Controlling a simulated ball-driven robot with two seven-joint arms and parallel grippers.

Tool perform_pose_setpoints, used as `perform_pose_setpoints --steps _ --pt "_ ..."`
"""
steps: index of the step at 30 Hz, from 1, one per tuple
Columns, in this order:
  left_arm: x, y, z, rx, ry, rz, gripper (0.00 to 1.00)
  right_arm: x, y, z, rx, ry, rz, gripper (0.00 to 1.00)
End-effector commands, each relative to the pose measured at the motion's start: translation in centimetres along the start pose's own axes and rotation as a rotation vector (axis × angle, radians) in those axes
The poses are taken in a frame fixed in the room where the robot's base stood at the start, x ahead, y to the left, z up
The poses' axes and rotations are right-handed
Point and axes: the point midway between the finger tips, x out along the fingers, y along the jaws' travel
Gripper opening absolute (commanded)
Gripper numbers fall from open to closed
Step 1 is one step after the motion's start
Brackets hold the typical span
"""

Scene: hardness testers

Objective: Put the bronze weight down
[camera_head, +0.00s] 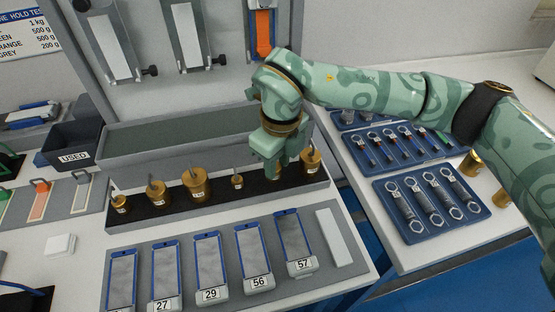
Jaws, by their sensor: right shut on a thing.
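My right gripper (277,168) points down over the black strip (215,199) of the weight rack, between a small bronze weight (237,182) and a larger bronze weight (310,160). It is shut on a bronze weight, which its fingers almost wholly hide. I cannot tell whether that weight touches the strip. Other hooked bronze weights stand upright on the strip to the left: a big one (196,184), a middle one (157,194) and a smaller one (121,204). My left gripper is not in view.
Numbered blue-framed plates (211,265) lie on a grey mat in front of the rack. Blue trays of tools (431,205) and two brass cylinders (470,163) are on the right table. A black "USED" bin (75,150) stands left. A panel with hanging testers rises behind.

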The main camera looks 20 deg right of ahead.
Motion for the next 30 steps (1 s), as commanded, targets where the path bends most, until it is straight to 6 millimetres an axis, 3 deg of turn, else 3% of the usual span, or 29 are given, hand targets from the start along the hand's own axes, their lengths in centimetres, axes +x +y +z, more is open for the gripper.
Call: perform_pose_setpoints --steps 1,2,3,4,14,17,24,30 --pt "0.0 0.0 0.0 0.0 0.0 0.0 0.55 0.1 0.0 0.0 0.001 0.0 0.0 0.0" --pt "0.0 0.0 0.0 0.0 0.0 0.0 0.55 0.2 0.0 0.0 0.001 0.001 0.0 0.35" --pt "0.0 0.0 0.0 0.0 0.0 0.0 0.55 0.2 0.0 0.0 0.001 0.001 0.0 0.47" --pt "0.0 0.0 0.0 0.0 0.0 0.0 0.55 0.2 0.0 0.0 0.001 0.001 0.0 0.52" --pt "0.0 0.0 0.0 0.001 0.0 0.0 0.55 -0.2 0.0 0.0 0.0 0.0 0.0 0.52" --pt "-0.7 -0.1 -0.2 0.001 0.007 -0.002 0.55 -1.8 0.0 0.0 0.0 -0.003 -0.002 0.52" --pt "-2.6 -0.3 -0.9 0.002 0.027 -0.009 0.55 -7.7 0.0 0.1 0.0 -0.006 -0.004 0.52" --pt "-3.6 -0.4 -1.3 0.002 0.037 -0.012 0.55 -11.2 0.0 0.0 0.002 -0.002 -0.002 0.52"
